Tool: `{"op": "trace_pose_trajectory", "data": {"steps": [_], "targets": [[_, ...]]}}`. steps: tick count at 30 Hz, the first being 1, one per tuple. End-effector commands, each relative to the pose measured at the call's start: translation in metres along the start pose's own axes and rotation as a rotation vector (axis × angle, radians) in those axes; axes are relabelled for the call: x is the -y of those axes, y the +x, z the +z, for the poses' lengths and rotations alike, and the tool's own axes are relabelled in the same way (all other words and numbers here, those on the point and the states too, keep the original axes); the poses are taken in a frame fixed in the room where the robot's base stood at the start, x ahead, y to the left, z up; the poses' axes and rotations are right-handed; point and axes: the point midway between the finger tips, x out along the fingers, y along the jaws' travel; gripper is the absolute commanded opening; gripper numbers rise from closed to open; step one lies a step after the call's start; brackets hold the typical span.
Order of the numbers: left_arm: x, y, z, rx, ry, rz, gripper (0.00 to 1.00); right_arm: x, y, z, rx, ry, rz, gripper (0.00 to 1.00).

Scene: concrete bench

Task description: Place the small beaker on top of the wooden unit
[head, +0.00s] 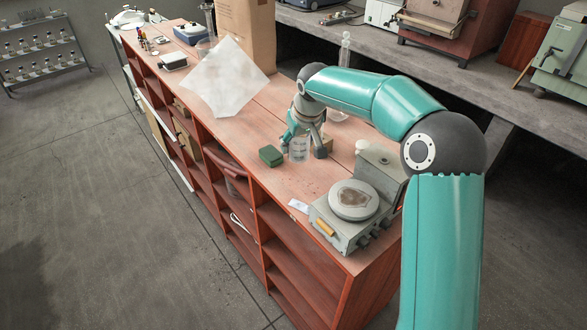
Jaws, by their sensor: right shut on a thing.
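The small beaker (299,150) is clear glass and upright over the top of the wooden unit (284,180), near the middle of its length. My right gripper (301,137) comes down from above and is shut on the beaker's upper part. The beaker's base is at or just above the wooden top; I cannot tell whether it touches. The fingers hide part of the beaker's rim. The wooden unit is long and reddish, with open shelves along its front. My left gripper is not in view.
A green box (271,156) lies just left of the beaker. A grey hotplate-like device (350,215) stands at the near end. A pale sheet (222,80) and a tall cardboard box (247,35) stand farther back.

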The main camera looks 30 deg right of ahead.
Motion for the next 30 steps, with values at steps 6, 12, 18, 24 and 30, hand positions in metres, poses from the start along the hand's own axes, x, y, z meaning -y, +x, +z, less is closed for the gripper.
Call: {"op": "trace_pose_trajectory", "data": {"steps": [6,12,18,24,30], "targets": [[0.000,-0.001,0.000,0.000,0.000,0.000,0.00,0.000,0.031,0.012,0.000,-0.001,0.001,0.19],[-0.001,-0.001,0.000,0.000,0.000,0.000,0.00,0.001,0.045,0.018,0.001,0.000,0.000,0.19],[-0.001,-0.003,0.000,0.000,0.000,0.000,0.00,0.001,0.070,0.028,0.001,0.000,0.000,0.19],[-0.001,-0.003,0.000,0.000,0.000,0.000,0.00,0.002,0.074,0.030,-0.002,-0.001,-0.001,0.19],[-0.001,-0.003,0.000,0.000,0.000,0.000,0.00,0.002,0.074,0.030,-0.001,-0.001,-0.001,0.76]]}}
